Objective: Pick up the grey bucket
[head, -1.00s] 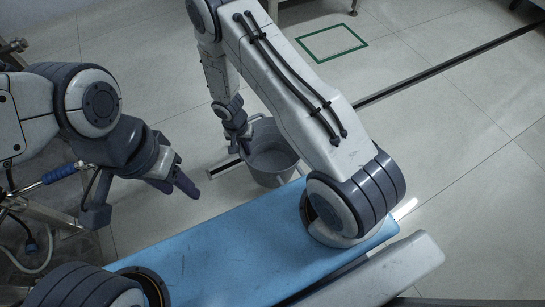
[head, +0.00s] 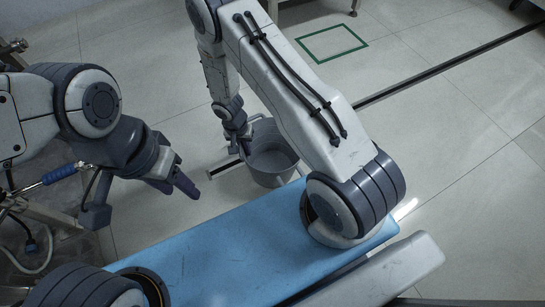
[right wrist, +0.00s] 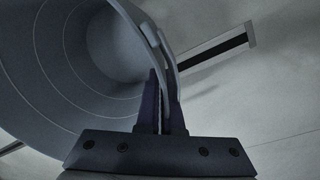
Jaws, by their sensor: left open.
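The grey bucket (head: 272,162) stands on the floor just beyond the blue surface, partly behind my right arm in the head view. My right gripper (head: 243,146) reaches down at the bucket's left rim. In the right wrist view the bucket (right wrist: 75,75) is seen into its hollow inside, and the two dark fingers of my right gripper (right wrist: 162,100) are close together, one on each side of its rim wall. My left gripper (head: 180,187) is open and empty, left of the bucket and apart from it.
A blue padded surface (head: 225,262) runs across the front, close to the bucket. A dark floor strip (head: 440,69) and a green square outline (head: 332,42) mark the floor. A blue-handled tool and hoses are at the left edge. Floor to the right is clear.

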